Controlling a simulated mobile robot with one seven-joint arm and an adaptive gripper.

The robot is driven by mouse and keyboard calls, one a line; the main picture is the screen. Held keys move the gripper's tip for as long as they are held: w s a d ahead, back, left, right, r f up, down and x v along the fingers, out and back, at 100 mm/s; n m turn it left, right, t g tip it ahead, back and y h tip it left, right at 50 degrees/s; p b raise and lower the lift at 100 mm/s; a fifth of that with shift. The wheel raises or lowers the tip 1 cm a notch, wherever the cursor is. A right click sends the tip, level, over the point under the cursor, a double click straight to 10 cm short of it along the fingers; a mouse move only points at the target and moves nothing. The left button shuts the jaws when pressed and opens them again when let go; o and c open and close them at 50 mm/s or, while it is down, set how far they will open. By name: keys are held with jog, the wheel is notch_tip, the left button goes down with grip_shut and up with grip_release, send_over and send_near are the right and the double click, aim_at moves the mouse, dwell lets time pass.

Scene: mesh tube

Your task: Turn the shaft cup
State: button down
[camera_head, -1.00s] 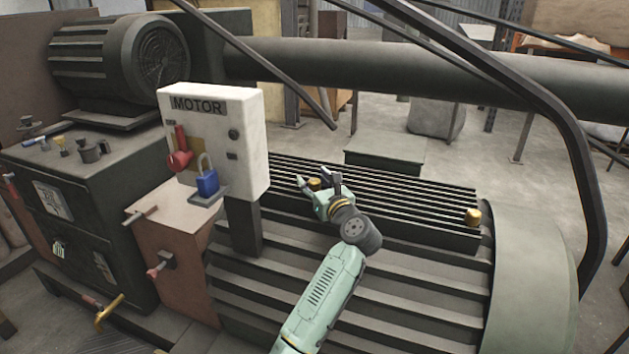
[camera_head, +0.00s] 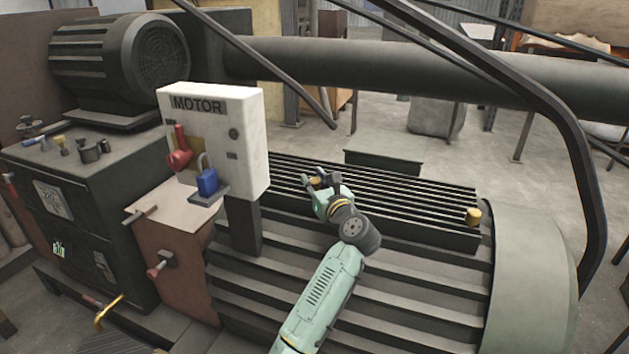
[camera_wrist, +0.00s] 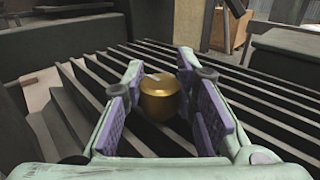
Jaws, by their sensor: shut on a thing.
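A brass shaft cup (camera_wrist: 160,102) sits between my fingers in the wrist view, with its round top and front side showing. My gripper (camera_head: 321,178) is shut on it, with the purple finger pads at its left and right sides. In the head view the cup is mostly hidden by my fingers. It sits at the left part of the ribbed grille on top of the machine. A second brass cup (camera_head: 473,217) stands free at the right end of the grille.
A white MOTOR box (camera_head: 240,135) with a red handle (camera_head: 179,150) and a blue padlock (camera_head: 207,181) stands just left of my gripper. A dark bent rail (camera_head: 575,140) rises on the right. A large pipe (camera_head: 400,68) runs behind.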

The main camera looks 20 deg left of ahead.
jog(key=shift+s+a+m+t+h, duration=0.1)
jog(key=shift+m+t+h, duration=0.2)
jog(key=m+t+h+p, duration=0.1)
jog(key=m+h, duration=0.1)
jog(key=shift+a+r+t+h+p, duration=0.1)
jog(key=shift+r+t+h+p, duration=0.05)
jog(key=shift+t+h+p, duration=0.2)
jog(key=m+t+h, duration=0.1)
jog(key=m+h, duration=0.1)
jog(key=h, duration=0.1)
jog(key=shift+m+t+h, duration=0.3)
jog(key=shift+t+h, duration=0.05)
jog(key=m+h, duration=0.1)
jog(key=h, duration=0.1)
jog(key=m+h+b, duration=0.1)
jog(key=h, duration=0.1)
jog(key=m+h, duration=0.2)
jog(key=shift+f+t+h+b, duration=0.25)
jog(key=shift+t+h+b, duration=0.05)
jog(key=shift+b, duration=0.05)
jog(key=shift+m+g+h+b, duration=0.4)
jog(key=shift+m+h+b, duration=0.45)
jog(key=shift+m+h, duration=0.7)
jog(key=shift+h, duration=0.45)
jog(key=shift+r+h, duration=0.25)
jog(key=shift+h, duration=0.05)
jog(key=c, duration=1.3)
grip_release()
jog(key=shift+d+f, duration=0.1)
jog(key=shift+d, duration=0.1)
